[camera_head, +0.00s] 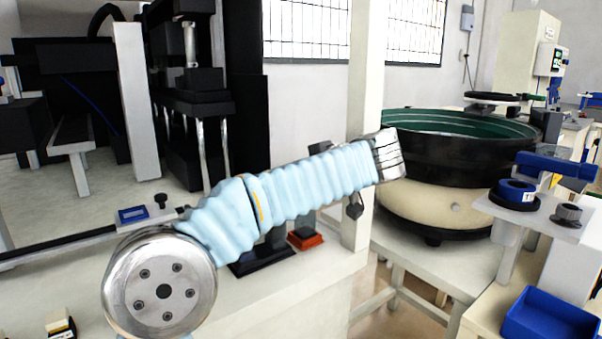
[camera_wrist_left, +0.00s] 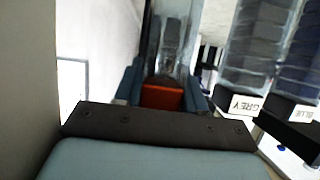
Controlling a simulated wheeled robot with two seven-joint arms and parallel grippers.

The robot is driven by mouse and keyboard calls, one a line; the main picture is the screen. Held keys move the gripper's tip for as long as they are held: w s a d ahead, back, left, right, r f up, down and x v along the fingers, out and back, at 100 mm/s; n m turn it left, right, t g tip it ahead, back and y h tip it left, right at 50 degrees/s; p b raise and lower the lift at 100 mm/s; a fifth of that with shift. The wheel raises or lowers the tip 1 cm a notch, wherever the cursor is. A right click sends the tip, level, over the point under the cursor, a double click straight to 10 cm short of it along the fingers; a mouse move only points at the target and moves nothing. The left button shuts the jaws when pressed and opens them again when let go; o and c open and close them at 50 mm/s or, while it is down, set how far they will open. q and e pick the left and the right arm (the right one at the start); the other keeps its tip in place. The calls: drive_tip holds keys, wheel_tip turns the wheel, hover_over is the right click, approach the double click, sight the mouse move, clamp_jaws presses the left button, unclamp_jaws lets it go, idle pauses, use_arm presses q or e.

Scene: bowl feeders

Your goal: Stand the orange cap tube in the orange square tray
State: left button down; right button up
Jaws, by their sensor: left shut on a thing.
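In the left wrist view my left gripper (camera_wrist_left: 163,92) is shut on the orange cap tube. An orange-red block (camera_wrist_left: 162,97), apparently its cap, shows between the two fingers, and a clear body (camera_wrist_left: 172,45) extends beyond it. In the head view my left arm's pale blue sleeve crosses the middle and hides most of the gripper; the tube cannot be made out there. The orange square tray (camera_head: 306,241) lies on the white bench just below the sleeve, partly covered by a dark upright thing. My right gripper is not in view.
A dark tray (camera_head: 256,262) sits left of the orange tray. The wrist view shows holders labelled GREY (camera_wrist_left: 243,103) and BLUE (camera_wrist_left: 295,110) on the right. A white post (camera_head: 362,90) and a round bowl feeder (camera_head: 450,160) stand to the right.

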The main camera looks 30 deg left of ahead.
use_arm(q)
drive_tip(key=shift+f+b, duration=0.2)
drive_tip(key=shift+b, duration=0.15)
idle(0.5)
drive_tip(key=c, duration=0.6)
unclamp_jaws()
drive_tip(key=shift+o, duration=0.2)
